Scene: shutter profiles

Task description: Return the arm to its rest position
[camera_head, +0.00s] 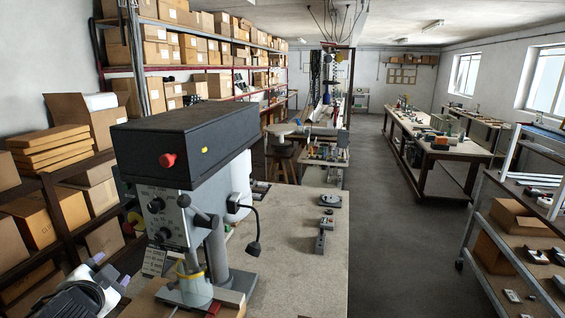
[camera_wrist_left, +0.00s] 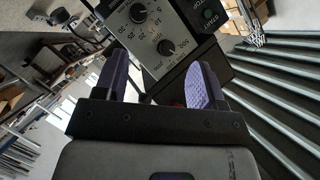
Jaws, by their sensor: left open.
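My left gripper (camera_head: 112,272) is at the lower left of the head view, left of the drill press (camera_head: 186,150). Its two purple-padded fingers stand apart with nothing between them. In the left wrist view the open fingers of the left gripper (camera_wrist_left: 147,82) show with a clear gap, and the dial panel of the drill press (camera_wrist_left: 155,35) lies beyond them. The drill press has a black top cover, a red button and a grey front. My right gripper is in neither view.
The drill press stands close to my left arm on a bench (camera_head: 300,270). Shelves with cardboard boxes (camera_head: 75,110) line the left. A cart (camera_head: 500,235) stands at the right, with open floor (camera_head: 395,240) between. Long parallel grey strips (camera_wrist_left: 275,105) fill the right of the wrist view.

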